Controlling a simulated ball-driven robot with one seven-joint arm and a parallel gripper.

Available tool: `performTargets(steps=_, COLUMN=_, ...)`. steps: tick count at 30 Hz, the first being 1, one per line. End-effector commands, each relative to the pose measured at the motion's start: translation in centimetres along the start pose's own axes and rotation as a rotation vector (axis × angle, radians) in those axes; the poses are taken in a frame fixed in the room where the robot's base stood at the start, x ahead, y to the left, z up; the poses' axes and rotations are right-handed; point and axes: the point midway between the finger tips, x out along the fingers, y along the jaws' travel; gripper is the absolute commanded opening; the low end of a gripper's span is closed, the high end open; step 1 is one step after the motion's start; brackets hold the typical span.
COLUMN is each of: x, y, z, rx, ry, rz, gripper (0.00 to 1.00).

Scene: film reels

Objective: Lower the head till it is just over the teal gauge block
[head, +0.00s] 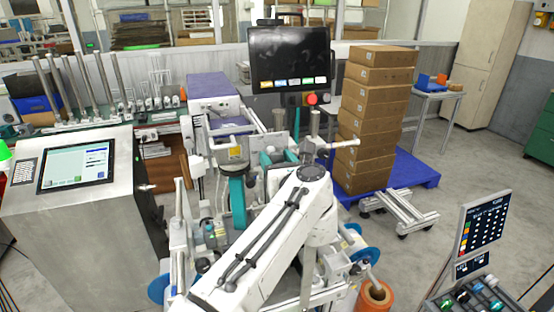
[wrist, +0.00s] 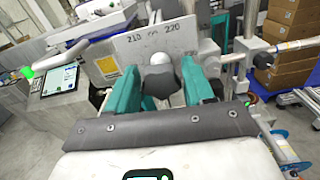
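In the wrist view, my gripper (wrist: 161,70) has two teal fingers, one on each side of a dark lobed knob (wrist: 160,83). A silver ball (wrist: 187,65) sits just behind the knob. The knob is between the fingers, but I cannot tell whether they press on it. My gripper is not clear there, as my white arm covers the machine's middle.
A monitor (head: 289,58) with a red button (head: 312,99) stands above the machine. Stacked cartons (head: 372,120) stand on a blue pallet (head: 408,175) to the right. A touchscreen cabinet (head: 75,215) is at the left. An orange roll (head: 375,296) is low at the front.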

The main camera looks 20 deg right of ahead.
Motion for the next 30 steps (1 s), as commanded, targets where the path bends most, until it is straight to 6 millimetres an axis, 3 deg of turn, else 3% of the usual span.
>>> performTargets(steps=12, x=-0.02, y=0.01, z=0.00, rx=0.000, ry=0.000, rz=0.000, gripper=0.14)
performTargets(steps=22, x=-0.02, y=0.02, z=-0.12, rx=-0.061, ry=0.001, rz=0.001, gripper=0.14)
performTargets(steps=30, x=-0.01, y=0.10, z=-0.19, rx=-0.248, ry=-0.001, rz=0.001, gripper=0.14)
